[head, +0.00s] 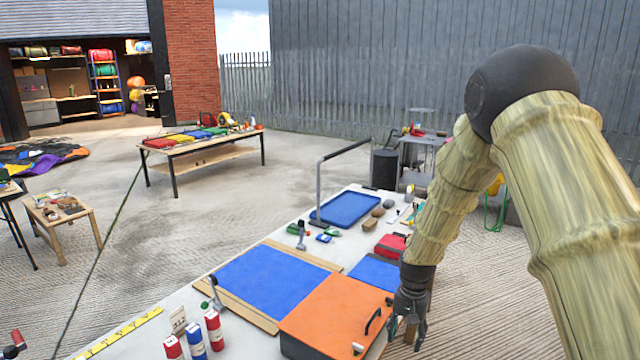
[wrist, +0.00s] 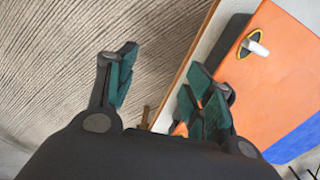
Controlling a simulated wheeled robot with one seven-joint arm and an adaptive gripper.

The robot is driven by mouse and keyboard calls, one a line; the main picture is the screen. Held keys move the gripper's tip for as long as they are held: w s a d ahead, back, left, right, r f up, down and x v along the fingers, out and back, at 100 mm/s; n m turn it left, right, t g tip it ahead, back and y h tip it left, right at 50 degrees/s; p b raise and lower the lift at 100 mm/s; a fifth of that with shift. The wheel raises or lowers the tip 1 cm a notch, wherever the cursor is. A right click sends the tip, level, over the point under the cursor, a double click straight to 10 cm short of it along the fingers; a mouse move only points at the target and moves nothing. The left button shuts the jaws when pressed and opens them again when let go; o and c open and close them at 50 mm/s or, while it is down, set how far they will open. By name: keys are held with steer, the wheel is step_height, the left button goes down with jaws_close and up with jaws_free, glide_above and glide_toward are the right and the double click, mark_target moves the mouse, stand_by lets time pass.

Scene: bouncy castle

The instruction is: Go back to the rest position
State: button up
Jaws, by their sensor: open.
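My gripper (head: 410,318) hangs at the end of my arm, at the right front edge of the worktable (head: 190,285) in the head view. In the wrist view my gripper (wrist: 160,88) has its two dark green-padded fingers spread wide apart, with nothing between them. Beside it lies an orange-topped box (head: 335,312) with a black handle. The same orange box (wrist: 285,60) shows in the wrist view, with a white piece in a yellow-rimmed fitting. The ridged floor shows below the gap between the fingers.
A blue mat (head: 273,282) lies mid-table. Red and blue bottles (head: 196,338) stand at the front. A blue tray (head: 350,208), a red box (head: 390,246) and small tools lie farther back. Another table (head: 205,145) stands behind. Open floor (head: 180,225) lies left of the worktable.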

steer(key=s+f+n+b, duration=0.1)
steer(key=s+f+n, duration=0.1)
steer(key=s+f, duration=1.2)
steer(key=s+f+n, duration=0.2)
steer(key=s+f, duration=0.9)
steer(key=s, duration=0.6)
steer(key=s+f+n, duration=0.1)
steer(key=s, duration=1.3)
steer(key=shift+f+b, duration=0.15)
steer(key=shift+b, duration=0.3)
